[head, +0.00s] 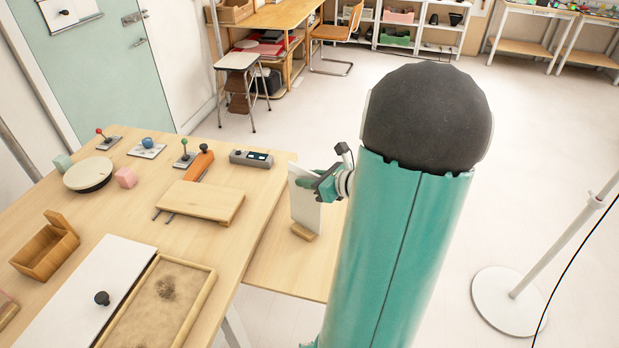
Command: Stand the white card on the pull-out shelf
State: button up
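The white card (306,212) is upright, with a small wooden foot (304,232) at its lower edge. It is over the pull-out shelf (287,271), a light wood board at the right side of the table. The foot appears to be at the shelf surface, but I cannot tell for sure whether it touches. My gripper (307,183) is at the card's upper right part, with a teal finger across its face. The other finger is hidden, so I cannot tell whether it grips the card. My arm's large teal link hides the area to the right.
On the table (168,235) are a wooden board (201,201), a grey device (251,158), an orange-handled tool (198,165), a round white-topped drum (88,175), an open wooden box (46,252) and a sand tray (165,305). A white stand (508,300) is on the floor at right.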

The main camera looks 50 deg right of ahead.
jog(key=v, duration=1.2)
jog(key=w+a+r+n+g+y, duration=0.1)
jog(key=w+a+n+g+y, duration=0.2)
jog(key=a+n, duration=0.65)
jog(key=w+a+r+n+g+y, duration=0.1)
jog(key=w+a+n+g, duration=0.25)
jog(key=a+n, duration=0.6)
jog(key=s+a+r+n+h, duration=0.2)
jog(key=a+r+n, duration=0.1)
jog(key=a+n, duration=0.4)
jog(key=s+a+r+n+g+h, duration=0.1)
jog(key=s+a+r+n+h, duration=0.2)
jog(key=a+n, duration=0.5)
jog(key=shift+a+n, duration=0.25)
jog(key=shift+n, duration=0.25)
jog(key=shift+a, duration=0.15)
